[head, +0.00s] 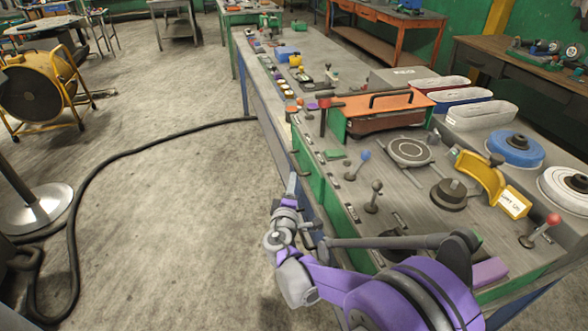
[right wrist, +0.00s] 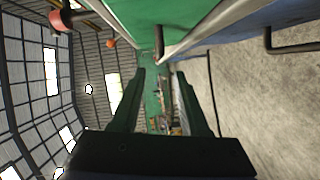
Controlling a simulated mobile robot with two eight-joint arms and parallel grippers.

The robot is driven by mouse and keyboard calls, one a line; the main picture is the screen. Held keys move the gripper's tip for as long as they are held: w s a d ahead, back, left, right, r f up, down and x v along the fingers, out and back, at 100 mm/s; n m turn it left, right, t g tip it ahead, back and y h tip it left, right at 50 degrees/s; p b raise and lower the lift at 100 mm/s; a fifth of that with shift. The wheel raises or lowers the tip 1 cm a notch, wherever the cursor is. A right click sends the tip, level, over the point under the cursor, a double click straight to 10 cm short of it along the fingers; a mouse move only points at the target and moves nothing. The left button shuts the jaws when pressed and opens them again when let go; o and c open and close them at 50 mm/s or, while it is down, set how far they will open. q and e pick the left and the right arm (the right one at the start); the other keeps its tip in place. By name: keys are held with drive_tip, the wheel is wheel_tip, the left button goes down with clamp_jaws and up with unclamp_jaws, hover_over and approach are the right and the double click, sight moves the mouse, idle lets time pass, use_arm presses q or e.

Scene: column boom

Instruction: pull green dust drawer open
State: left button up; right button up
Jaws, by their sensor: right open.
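The long bench has a green front face (head: 312,172) on its aisle side. I cannot tell for sure which part of it is the green dust drawer. In the right wrist view, a green panel (right wrist: 175,22) with a pale edge fills the top, and a dark bar handle (right wrist: 292,48) juts out at the upper right against the floor. My right gripper (head: 291,184) is beside the bench front. Its two fingers (right wrist: 162,78) are apart with nothing held between them, and the handle lies outside them. My left gripper is not in view.
An orange-topped box (head: 375,108) with a black handle stands on the bench top, among levers and knobs. A red-knobbed lever (head: 324,115) rises near the bench edge. A black hose (head: 130,148) runs over the floor to the bench. The floor left of my arm is mostly clear.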

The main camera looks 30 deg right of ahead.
sight(294, 163)
drive_tip(key=x, duration=1)
drive_tip(key=shift+w+d, duration=0.2)
clamp_jaws()
idle(1.1)
